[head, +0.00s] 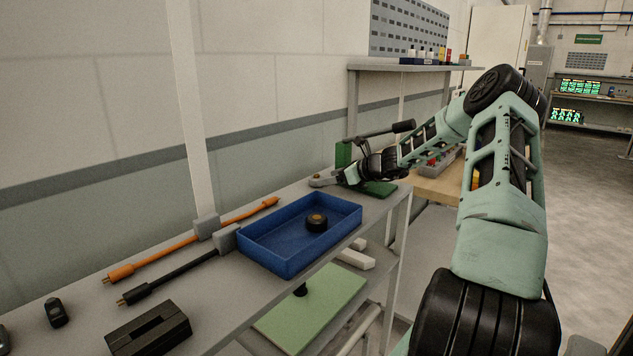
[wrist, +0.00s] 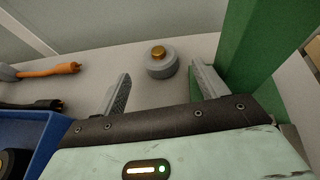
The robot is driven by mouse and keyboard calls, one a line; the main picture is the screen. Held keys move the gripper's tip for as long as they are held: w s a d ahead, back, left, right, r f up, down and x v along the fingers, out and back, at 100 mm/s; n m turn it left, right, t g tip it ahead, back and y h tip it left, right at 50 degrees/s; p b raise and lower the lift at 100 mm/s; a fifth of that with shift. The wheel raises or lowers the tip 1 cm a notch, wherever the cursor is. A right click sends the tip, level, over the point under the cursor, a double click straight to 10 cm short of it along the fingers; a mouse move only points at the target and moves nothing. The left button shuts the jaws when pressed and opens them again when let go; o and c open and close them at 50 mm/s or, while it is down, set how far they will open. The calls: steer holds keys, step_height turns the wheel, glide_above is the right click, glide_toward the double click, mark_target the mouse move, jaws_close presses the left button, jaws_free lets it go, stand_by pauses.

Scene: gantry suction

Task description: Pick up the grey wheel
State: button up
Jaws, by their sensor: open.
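The grey wheel (wrist: 162,66) is a short grey cylinder with a brass-coloured hub on top. It lies on the grey bench near the wall, beside the green stand. In the head view the grey wheel (head: 319,180) is at the far end of the bench. My gripper (wrist: 160,83) is open, its two grey fingers apart, with the wheel ahead of the gap between the tips. In the head view my gripper (head: 338,178) is just right of the wheel, partly in front of the green stand. Nothing is between the fingers.
A green stand (head: 375,188) is close to my right finger. A blue tray (head: 270,262) holding a dark wheel (head: 316,222) is nearer on the bench. An orange cable (head: 165,253) and a black cable (head: 180,273) lie along the wall. The bench around the wheel's left is clear.

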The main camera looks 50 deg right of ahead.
mark_target(320, 178)
steer(key=p+x, duration=0.1)
steer(key=x, duration=0.3)
steer(key=shift+w, duration=0.35)
steer(key=c, duration=1.1)
step_height(320, 178, up, 28)
steer(key=shift+p, duration=0.3)
